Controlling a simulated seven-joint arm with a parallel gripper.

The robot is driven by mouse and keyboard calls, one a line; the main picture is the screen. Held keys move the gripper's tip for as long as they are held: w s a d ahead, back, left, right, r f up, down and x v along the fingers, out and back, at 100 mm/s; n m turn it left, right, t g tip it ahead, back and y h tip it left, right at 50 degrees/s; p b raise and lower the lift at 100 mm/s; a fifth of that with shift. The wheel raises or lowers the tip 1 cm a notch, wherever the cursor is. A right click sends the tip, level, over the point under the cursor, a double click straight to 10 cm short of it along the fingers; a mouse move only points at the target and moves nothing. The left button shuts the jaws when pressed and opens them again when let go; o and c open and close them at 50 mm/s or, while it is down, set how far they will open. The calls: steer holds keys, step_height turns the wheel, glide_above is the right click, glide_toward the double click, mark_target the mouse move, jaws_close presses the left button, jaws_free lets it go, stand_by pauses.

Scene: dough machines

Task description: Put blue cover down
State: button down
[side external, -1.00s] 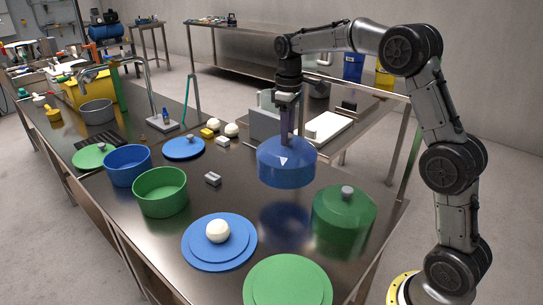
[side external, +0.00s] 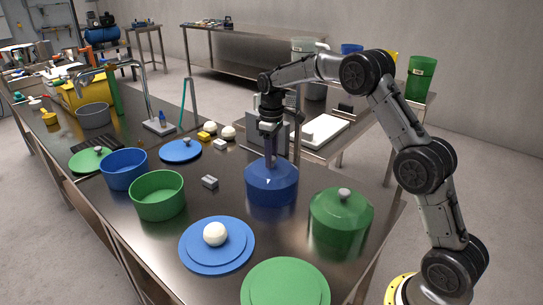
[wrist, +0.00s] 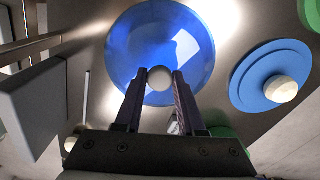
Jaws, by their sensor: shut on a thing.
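The blue cover (side external: 271,185) is a shiny dome with a pale round knob. It is upright at the steel table top, left of the green cover (side external: 341,214). I cannot tell whether its rim touches the table or hangs just above it. My gripper (side external: 271,156) points down over the cover and is shut on its knob. In the wrist view the cover (wrist: 150,30) fills the top middle, with the knob (wrist: 159,78) between the tips of my gripper (wrist: 160,82).
A blue plate (side external: 190,252) with a white ball (side external: 215,234) and a green plate (side external: 285,285) lie in front. Blue (side external: 125,169) and green (side external: 158,195) pots stand left. A small grey block (side external: 210,182) lies between pot and cover.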

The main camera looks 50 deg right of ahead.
steer(key=c, duration=0.5)
jaws_free()
steer(key=shift+f, duration=0.1)
step_height(320, 180, up, 12)
steer(key=shift+r, duration=0.2)
steer(key=s+a+r+m+t, duration=0.1)
steer(key=s+a+r, duration=0.3)
steer(key=s, duration=0.4)
steer(key=s+a+r+m+t, duration=0.1)
steer(key=s+a+r+t, duration=0.2)
steer(key=s, duration=0.6)
steer(key=shift+m+t, duration=0.6)
steer(key=shift+t, duration=0.2)
steer(key=s+a+f, duration=0.1)
steer(key=s+f, duration=0.1)
steer(key=s, duration=0.4)
steer(key=s+a+f, duration=0.2)
steer(key=s+f, duration=0.1)
steer(key=s, duration=0.3)
steer(key=s+a+f, duration=0.2)
steer(key=s+f, duration=0.1)
steer(key=s, duration=0.3)
